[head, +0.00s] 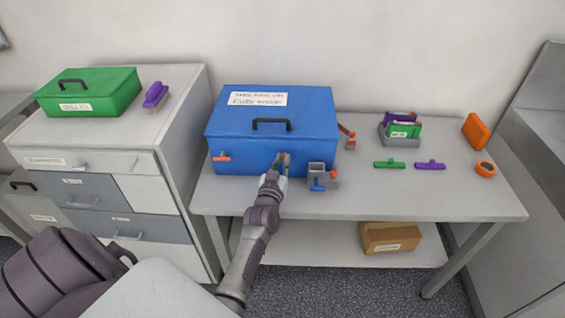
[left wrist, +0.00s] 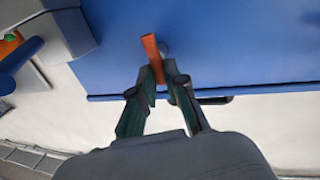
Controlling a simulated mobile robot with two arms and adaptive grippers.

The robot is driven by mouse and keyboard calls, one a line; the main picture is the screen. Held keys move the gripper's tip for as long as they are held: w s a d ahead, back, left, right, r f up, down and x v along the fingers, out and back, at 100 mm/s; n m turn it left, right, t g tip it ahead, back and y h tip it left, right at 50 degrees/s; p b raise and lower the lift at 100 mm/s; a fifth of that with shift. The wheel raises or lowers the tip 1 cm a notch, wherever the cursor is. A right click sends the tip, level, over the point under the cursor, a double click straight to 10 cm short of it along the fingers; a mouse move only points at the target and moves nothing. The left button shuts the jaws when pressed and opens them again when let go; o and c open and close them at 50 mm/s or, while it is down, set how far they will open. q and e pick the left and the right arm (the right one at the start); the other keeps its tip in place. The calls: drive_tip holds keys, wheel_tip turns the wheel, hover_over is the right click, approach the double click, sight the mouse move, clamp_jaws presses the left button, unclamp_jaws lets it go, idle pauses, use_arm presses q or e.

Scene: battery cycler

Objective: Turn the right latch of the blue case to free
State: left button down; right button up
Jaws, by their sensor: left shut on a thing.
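The blue case (head: 262,140) stands shut on the table, with a white label and black handle on its lid. Its left latch (head: 221,157) has an orange bar lying level on the front. My left gripper (head: 283,164) is at the right part of the front, over the right latch (head: 288,156). In the left wrist view, my left gripper (left wrist: 161,74) is shut on the right latch's orange bar (left wrist: 149,50), which sticks out past the fingertips. The fingers hide part of this latch in the head view. My right gripper is not in view.
A grey box with a blue lever (head: 318,182) stands close right of my left gripper; it also shows in the left wrist view (left wrist: 62,28). Green (head: 390,164) and purple (head: 430,165) pieces lie farther right. The table's front right is clear.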

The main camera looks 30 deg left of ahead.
use_arm(q)
drive_tip(key=shift+s+a+f+n+y+b, duration=0.25)
drive_tip(key=shift+n+y+b, duration=0.8)
drive_tip(key=shift+n, duration=2.2)
drive_tip(key=shift+w+f+n+y+b, duration=0.1)
drive_tip(key=shift+f+n+y+b, duration=0.3)
drive_tip(key=shift+n+b, duration=2.05)
drive_tip(key=shift+s+a+f+n+y+b, duration=0.15)
drive_tip(key=shift+f+n+y+b, duration=0.4)
drive_tip(key=shift+n, duration=3.45)
drive_tip(key=shift+r+y, duration=0.15)
drive_tip(key=shift+y, duration=0.15)
drive_tip(key=c, duration=1.2)
unclamp_jaws()
drive_tip(key=shift+r, duration=0.1)
